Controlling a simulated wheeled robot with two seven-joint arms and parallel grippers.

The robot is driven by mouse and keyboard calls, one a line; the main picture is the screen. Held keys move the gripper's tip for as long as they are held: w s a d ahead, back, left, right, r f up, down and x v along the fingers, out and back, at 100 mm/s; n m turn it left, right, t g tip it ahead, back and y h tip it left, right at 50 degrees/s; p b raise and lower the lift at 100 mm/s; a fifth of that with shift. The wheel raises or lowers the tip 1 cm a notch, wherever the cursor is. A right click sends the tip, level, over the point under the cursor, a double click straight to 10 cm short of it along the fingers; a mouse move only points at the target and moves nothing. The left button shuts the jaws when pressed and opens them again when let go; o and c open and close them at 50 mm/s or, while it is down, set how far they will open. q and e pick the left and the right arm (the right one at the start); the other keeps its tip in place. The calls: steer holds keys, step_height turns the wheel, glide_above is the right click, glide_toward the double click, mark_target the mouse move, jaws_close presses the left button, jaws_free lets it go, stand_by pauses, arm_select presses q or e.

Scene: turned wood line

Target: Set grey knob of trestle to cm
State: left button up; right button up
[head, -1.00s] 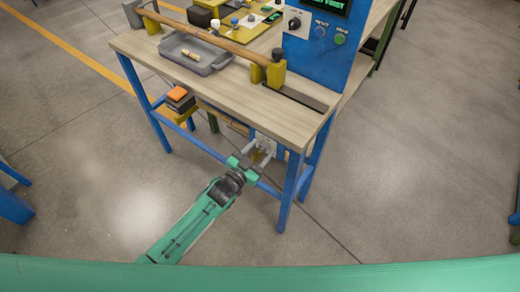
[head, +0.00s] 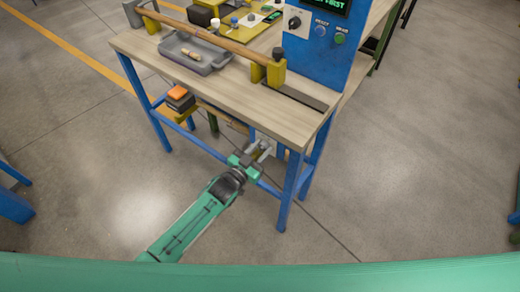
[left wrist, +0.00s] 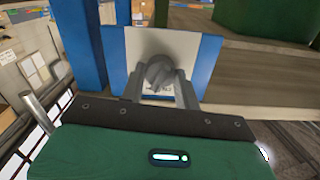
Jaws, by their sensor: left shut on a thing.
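The grey knob (left wrist: 158,68) sits on a white plate (left wrist: 188,47) with blue sides in the left wrist view. My left gripper (left wrist: 161,78) is shut on the knob, a finger on each side. Faint marks show low on the plate between the fingers, too small to read, and I cannot tell which mark the knob points at. In the head view my left gripper (head: 263,149) reaches under the front edge of the trestle (head: 225,95), a wooden-topped bench with blue legs. The knob is hidden there. My right gripper is not in view.
A blue leg (head: 290,190) stands just right of my gripper, and a blue rail runs low beside it. On the trestle are a grey tray (head: 213,64), a wooden rod on yellow supports and a blue panel (head: 318,60). The floor in front is clear.

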arm_select(q)
steer(key=n, duration=0.3)
steer(key=shift+f+n, duration=0.1)
steer(key=shift+n, duration=0.3)
steer(key=n, duration=0.3)
steer(key=shift+a+b, duration=0.1)
steer(key=shift+b, duration=0.2)
steer(key=shift+n, duration=0.6)
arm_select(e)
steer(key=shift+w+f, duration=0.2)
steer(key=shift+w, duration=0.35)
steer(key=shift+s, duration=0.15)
arm_select(q)
steer(key=o, duration=1)
